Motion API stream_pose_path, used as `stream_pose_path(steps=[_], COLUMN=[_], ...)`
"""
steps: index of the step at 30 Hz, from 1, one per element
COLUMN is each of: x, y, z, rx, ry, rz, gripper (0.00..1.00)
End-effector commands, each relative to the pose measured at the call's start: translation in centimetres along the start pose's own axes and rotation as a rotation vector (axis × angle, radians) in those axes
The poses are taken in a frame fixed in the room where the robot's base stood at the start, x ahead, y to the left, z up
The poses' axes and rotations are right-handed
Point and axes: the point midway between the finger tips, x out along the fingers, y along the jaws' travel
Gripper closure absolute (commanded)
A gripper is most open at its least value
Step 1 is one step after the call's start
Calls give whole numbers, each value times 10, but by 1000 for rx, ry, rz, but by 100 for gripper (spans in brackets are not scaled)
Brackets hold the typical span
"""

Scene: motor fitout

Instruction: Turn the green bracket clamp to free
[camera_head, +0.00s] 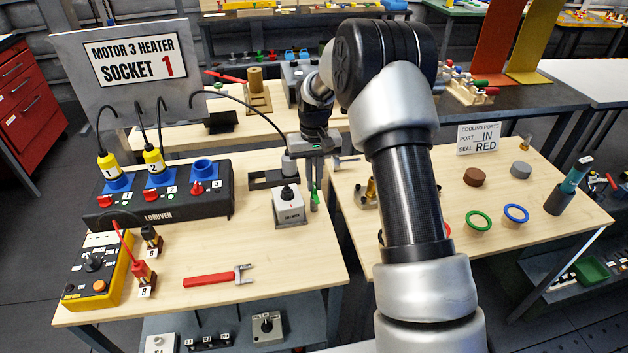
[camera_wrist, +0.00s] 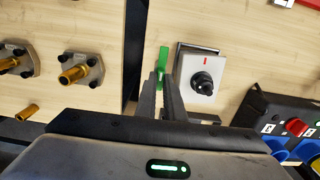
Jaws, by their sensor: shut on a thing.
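The green bracket clamp (camera_wrist: 163,56) shows as a narrow green piece at the tips of my gripper (camera_wrist: 160,84) in the wrist view. In the head view the clamp (camera_head: 315,198) is a small green bit at the right edge of the left table, below my gripper (camera_head: 314,180), which points down. My gripper is shut on the clamp, with its two fingers close together. The fingers hide part of the clamp, and I cannot tell its exact turn angle.
A grey rotary switch box (camera_head: 290,206) stands close left of the clamp; its black knob also shows in the wrist view (camera_wrist: 202,82). A socket box (camera_head: 160,195) is farther left. A red wrench (camera_head: 215,277) lies in front. A gap separates the two tables.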

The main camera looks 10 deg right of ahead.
Motion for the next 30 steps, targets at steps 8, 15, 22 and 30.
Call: stream_pose_path(steps=[8,15,22,30], x=[-1,-2,-31,-98], y=[0,0,0,0], z=[-1,0,-1,-1], rx=[-2,-1,0,-2], ry=[2,1,6,6], rz=[1,0,0,1], gripper=[73,73,73,73])
